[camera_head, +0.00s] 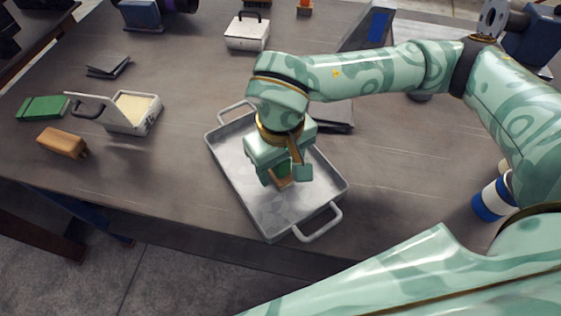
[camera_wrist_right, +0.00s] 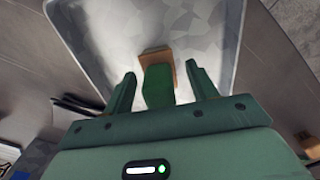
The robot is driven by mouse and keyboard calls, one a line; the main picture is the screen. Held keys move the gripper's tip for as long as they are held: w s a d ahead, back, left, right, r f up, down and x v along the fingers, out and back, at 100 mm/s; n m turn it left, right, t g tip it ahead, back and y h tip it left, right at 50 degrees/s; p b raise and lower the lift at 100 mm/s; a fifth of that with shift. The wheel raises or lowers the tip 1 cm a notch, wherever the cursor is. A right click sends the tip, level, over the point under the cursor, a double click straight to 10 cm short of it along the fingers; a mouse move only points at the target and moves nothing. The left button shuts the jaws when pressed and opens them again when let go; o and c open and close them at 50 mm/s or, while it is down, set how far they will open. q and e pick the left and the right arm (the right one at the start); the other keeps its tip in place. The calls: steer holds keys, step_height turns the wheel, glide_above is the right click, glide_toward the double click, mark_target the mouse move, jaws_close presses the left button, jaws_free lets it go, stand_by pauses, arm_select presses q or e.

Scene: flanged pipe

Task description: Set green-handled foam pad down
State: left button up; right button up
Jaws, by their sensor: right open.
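The green-handled foam pad has an orange-brown pad and a green handle; it shows in the head view (camera_head: 284,181) inside the grey metal tray (camera_head: 262,218), partly hidden by my right gripper. My right gripper (camera_head: 285,174) is over the tray with its fingers pointing down. In the right wrist view, its two fingers (camera_wrist_right: 160,70) are spread on either side of the green handle (camera_wrist_right: 158,88), with gaps visible on both sides. The brown pad edge lies against the pale tray floor beyond the handle. My left gripper is not in view.
Left of the tray are an open white box (camera_head: 136,112), an orange-brown block (camera_head: 62,142) and a green block (camera_head: 42,107). A white case (camera_head: 247,32) stands behind. A blue-and-white cylinder (camera_head: 492,201) is at the right. Bare table lies left of the tray.

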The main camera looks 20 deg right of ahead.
step_height(320, 180, up, 12)
steer(key=p, duration=0.2)
steer(key=shift+p, duration=0.35)
stand_by(1.1)
